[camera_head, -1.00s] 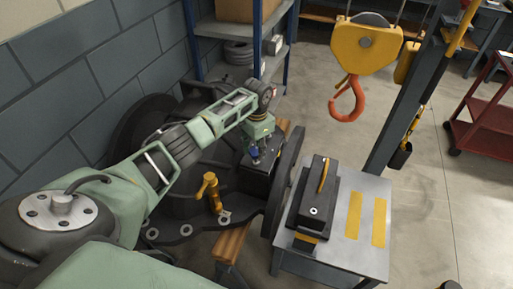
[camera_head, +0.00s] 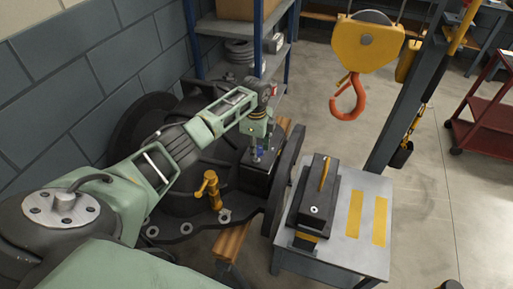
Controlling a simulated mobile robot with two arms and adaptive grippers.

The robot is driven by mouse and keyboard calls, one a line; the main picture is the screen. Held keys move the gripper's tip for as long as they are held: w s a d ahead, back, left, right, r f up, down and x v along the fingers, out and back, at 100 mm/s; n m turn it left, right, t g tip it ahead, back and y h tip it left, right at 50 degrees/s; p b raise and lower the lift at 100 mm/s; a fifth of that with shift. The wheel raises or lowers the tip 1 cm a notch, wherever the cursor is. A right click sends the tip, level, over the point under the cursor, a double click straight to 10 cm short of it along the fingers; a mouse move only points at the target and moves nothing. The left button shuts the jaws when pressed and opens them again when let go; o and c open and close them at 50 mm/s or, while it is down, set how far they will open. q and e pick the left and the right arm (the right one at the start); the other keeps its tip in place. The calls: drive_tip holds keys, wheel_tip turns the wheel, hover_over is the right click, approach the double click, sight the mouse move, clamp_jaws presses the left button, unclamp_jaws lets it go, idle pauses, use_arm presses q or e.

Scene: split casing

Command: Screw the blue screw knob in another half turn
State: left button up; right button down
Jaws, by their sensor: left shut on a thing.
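The blue screw knob (camera_head: 258,152) is small in the head view, on top of a dark block (camera_head: 258,172) on the split casing (camera_head: 180,212). My left gripper (camera_head: 258,146) points down over it and is shut on the knob. The fingers hide part of the knob, so its turn angle cannot be told. My right gripper is not in view.
A yellow fitting (camera_head: 211,190) stands upright on the casing near my left arm. A grey table (camera_head: 365,190) with a black box (camera_head: 317,200) stands to the right. An orange hook (camera_head: 347,98) hangs from a yellow hoist block (camera_head: 366,42) above. Open floor lies further right.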

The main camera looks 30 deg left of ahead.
use_arm(q)
drive_tip(key=m, duration=0.4)
drive_tip(key=shift+s+f+m+b, duration=0.2)
drive_tip(key=shift+m+b, duration=0.1)
drive_tip(key=shift+b, duration=0.1)
drive_tip(key=m+b, duration=0.1)
drive_tip(key=m, duration=0.3)
drive_tip(key=shift+a, duration=0.15)
drive_tip(key=shift+m, duration=0.3)
drive_tip(key=shift+a, duration=0.1)
drive_tip(key=o, duration=0.9)
drive_tip(key=shift+s, duration=0.1)
drive_tip(key=shift+o, duration=0.6)
drive_tip(key=shift+r, duration=0.1)
drive_tip(key=shift+r, duration=0.1)
